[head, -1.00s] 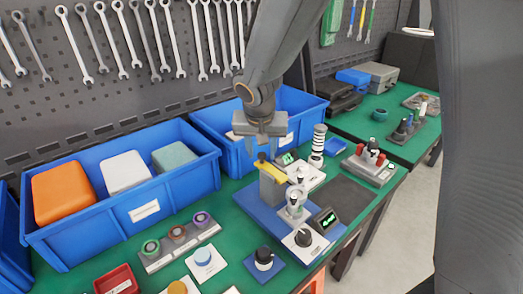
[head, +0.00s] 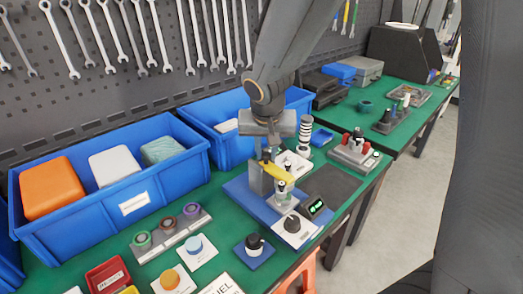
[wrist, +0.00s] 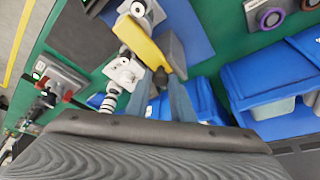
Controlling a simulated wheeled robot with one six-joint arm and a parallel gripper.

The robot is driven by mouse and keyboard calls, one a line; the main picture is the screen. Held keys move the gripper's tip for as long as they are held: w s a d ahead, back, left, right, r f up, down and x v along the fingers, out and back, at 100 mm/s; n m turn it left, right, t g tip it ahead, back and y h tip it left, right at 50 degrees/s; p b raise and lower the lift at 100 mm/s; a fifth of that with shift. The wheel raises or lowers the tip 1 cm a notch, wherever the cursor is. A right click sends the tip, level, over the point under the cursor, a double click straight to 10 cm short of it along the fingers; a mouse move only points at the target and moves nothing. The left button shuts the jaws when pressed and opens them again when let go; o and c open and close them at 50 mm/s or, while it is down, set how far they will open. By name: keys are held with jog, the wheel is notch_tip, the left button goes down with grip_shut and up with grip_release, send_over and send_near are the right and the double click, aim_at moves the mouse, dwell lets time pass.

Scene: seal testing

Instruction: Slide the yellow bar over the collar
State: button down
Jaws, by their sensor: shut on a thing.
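The yellow bar (head: 274,176) lies on top of a grey block (head: 258,180) on a blue base. In the wrist view the bar (wrist: 143,42) runs diagonally, with a black knob (wrist: 160,76) at its near end. My gripper (head: 266,154) is shut on that knob; its fingers also show in the wrist view (wrist: 160,86). The metallic collar (head: 283,198) stands upright in front of the block. The bar's free end reaches close to the collar's top. In the wrist view it lies beside the round top (wrist: 138,9); whether they overlap is unclear.
A striped black and white post (head: 305,135) stands behind. Blue bins (head: 205,160) line the back. A dark mat (head: 331,186) is bare.

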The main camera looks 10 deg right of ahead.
jog(key=shift+s+d, duration=0.1)
jog(key=shift+s, duration=0.05)
jog(key=c, duration=1.5)
grip_release()
jog(key=shift+c, duration=0.2)
jog(key=v, duration=0.7)
jog(key=shift+r, duration=0.4)
jog(key=shift+s, duration=0.15)
